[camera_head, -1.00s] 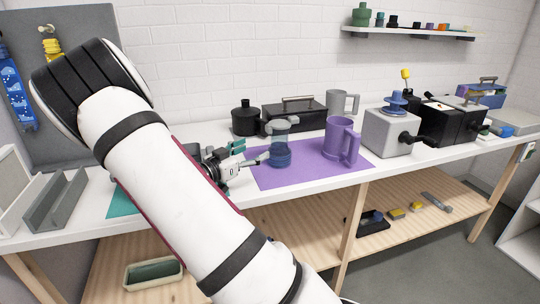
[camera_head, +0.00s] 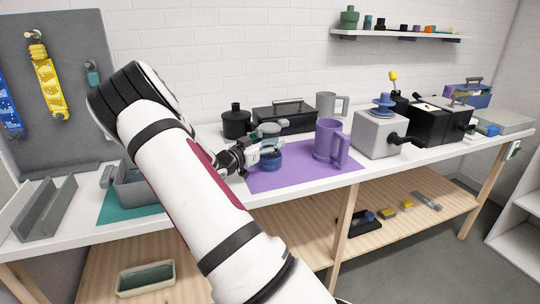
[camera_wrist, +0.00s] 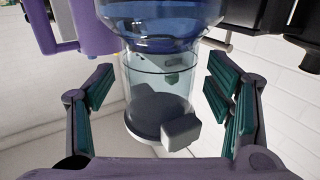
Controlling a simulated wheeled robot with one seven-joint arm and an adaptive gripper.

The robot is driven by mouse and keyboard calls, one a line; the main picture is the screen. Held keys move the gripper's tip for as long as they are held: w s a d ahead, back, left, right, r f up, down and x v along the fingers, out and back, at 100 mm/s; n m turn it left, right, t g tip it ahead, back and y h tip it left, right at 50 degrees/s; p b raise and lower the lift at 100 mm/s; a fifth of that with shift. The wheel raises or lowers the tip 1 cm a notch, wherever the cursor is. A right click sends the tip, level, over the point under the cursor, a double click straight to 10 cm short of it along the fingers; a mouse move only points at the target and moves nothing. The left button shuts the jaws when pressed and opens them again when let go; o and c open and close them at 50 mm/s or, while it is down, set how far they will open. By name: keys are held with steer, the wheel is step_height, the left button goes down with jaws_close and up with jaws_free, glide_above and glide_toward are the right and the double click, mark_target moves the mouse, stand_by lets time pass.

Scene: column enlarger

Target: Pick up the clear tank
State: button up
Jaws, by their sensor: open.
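The clear tank (camera_wrist: 158,95) stands between my open fingers in the wrist view. It has a clear wall, a dark disc at one end, a grey block on its side and a blue part at the other end. In the head view the tank (camera_head: 269,157) sits on the purple mat (camera_head: 300,175), with its blue lower part showing and the rest partly hidden by my gripper. My gripper (camera_wrist: 168,95) has teal pads on both sides of the tank, with gaps visible. It also shows in the head view (camera_head: 262,150).
A purple mug (camera_head: 328,142) stands close to the right of the tank. A black bottle (camera_head: 236,122) and a black case (camera_head: 285,118) stand behind. A grey box with a crank (camera_head: 376,135) is further right. A grey bin (camera_head: 135,188) is on the left.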

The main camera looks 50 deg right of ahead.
mark_target(270, 129)
steer(key=shift+d, duration=0.55)
steer(key=shift+r, duration=0.1)
jaws_close()
steer(key=shift+r, duration=0.7)
step_height(270, 129, up, 2)
steer(key=shift+r, duration=0.1)
steer(key=s+a, duration=0.3)
steer(key=s, duration=0.4)
steer(key=s+a+r, duration=0.1)
steer(key=s+a, duration=0.2)
steer(key=s, duration=0.5)
steer(key=shift+r+p, duration=0.15)
steer(key=shift+p, duration=0.2)
